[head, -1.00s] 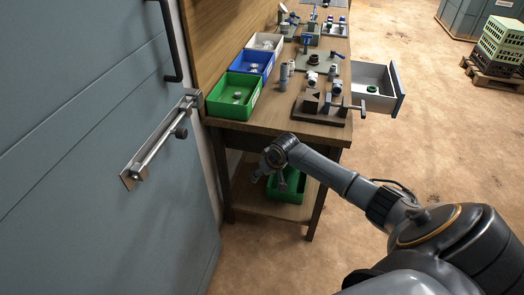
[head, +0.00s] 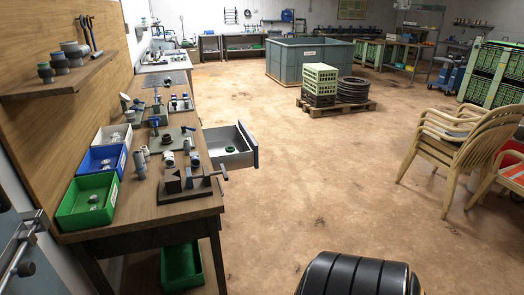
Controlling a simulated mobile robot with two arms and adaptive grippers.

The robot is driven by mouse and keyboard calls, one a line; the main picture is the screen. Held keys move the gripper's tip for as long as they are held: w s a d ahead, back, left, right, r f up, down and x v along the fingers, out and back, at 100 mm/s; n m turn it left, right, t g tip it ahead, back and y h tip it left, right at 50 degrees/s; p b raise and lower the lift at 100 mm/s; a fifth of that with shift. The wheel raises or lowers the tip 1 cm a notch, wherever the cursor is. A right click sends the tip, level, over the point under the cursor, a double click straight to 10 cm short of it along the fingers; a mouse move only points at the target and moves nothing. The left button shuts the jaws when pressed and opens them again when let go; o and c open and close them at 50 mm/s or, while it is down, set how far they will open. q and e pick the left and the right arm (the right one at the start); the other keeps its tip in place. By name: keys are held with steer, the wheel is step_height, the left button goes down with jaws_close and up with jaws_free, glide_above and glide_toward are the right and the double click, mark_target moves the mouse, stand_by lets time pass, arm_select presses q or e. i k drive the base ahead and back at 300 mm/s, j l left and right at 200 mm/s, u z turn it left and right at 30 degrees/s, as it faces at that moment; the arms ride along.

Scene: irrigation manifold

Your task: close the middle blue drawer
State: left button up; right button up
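One drawer (head: 228,160) stands pulled out from the right side of the workbench in the head view. It has light grey walls and a blue-grey front (head: 250,145). A small green ring lies inside it. Any drawers above or below it are hidden, so I cannot tell whether it is the middle one. Neither of my grippers is in view. A dark ribbed part of me (head: 358,275) shows at the bottom edge.
The workbench (head: 185,210) carries green (head: 72,225), blue (head: 92,172) and white bins, fittings and a dark fixture (head: 178,182). Open floor (head: 310,190) lies right of the drawer. Stacked chairs (head: 455,145) stand far right; a pallet with crates (head: 320,85) is farther back.

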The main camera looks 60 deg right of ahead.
mark_target(246, 153)
steer(key=l+z, duration=0.25)
steer(key=l, duration=0.2)
steer(key=l+z, duration=0.25)
steer(key=l, duration=0.2)
steer(key=i+l+z, duration=0.15)
steer(key=l+z, duration=0.15)
steer(key=i+l, duration=0.1)
steer(key=l, duration=0.3)
steer(key=i+l, duration=0.1)
steer(key=l, duration=0.3)
steer(key=i+l, duration=0.1)
steer(key=l, duration=0.3)
steer(key=i+l+z, duration=0.1)
steer(key=l, duration=0.25)
steer(key=i+l, duration=0.1)
steer(key=l, duration=0.3)
steer(key=i+l, duration=0.15)
steer(key=l, duration=0.25)
steer(key=i+l, duration=0.1)
steer(key=l, duration=0.3)
steer(key=z, duration=0.05)
